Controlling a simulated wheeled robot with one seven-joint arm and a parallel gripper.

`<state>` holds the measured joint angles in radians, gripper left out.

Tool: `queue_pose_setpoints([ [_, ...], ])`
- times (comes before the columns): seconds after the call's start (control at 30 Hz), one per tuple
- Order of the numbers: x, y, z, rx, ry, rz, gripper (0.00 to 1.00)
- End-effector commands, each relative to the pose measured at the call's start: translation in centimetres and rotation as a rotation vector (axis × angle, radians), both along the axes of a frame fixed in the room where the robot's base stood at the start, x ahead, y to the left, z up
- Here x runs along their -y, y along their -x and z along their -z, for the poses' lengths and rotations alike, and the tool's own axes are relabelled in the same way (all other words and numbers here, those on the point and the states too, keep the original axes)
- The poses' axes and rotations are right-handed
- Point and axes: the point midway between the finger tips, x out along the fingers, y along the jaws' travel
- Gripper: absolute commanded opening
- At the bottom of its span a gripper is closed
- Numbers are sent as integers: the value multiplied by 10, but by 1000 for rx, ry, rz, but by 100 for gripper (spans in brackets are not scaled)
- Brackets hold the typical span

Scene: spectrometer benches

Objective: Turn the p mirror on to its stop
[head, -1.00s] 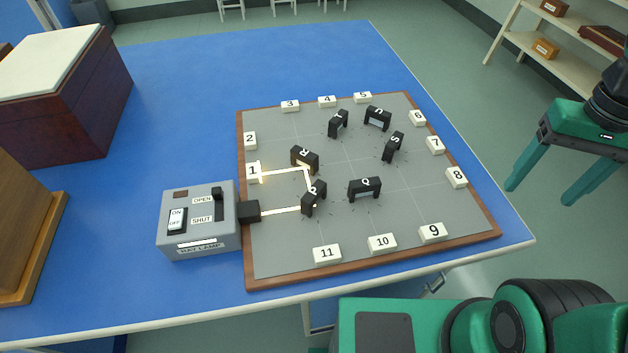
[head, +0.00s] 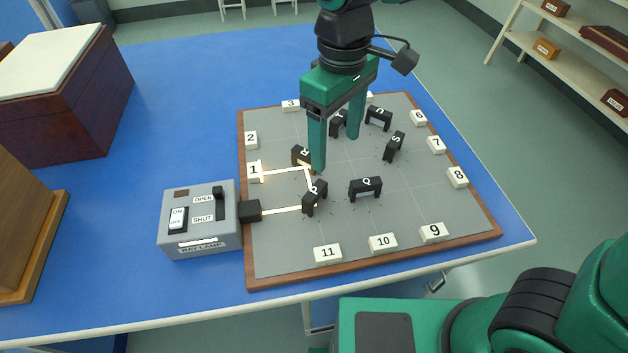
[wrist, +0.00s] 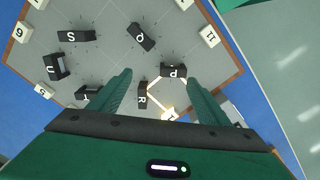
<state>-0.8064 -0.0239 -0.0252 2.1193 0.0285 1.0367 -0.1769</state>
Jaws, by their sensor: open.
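The p mirror (head: 314,198) is a small black block with a white P on top, standing on the grey board in front of the lamp's nozzle. In the wrist view the p mirror (wrist: 173,71) shows between and beyond the fingers. A light beam runs from the lamp to it, then up to the R mirror (head: 301,156) and left to block 1 (head: 254,171). My gripper (head: 335,152) is open and empty, pointing down above the board, behind the p mirror in the head view. It appears apart from the p mirror. One finger partly hides the R mirror.
The grey board (head: 283,262) has a wooden rim, with numbered white blocks around its edge. The Q mirror (head: 365,187) and S mirror (head: 393,146) stand to the right. The grey ray lamp (head: 200,238) stands left, its switches on top. Blue table is clear behind the board.

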Motion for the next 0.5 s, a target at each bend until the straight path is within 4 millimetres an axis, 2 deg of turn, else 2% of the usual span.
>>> queue_pose_setpoints([
  [0.03,-13,5,1,-1,-1,-37,70],
  [0.1,-25,10,2,-3,-2,-71,70],
  [0.2,-35,15,3,-4,-2,-99,70],
  [0.37,-37,17,14,-6,-1,-109,70],
  [0.5,-37,17,35,-7,1,-108,70],
])
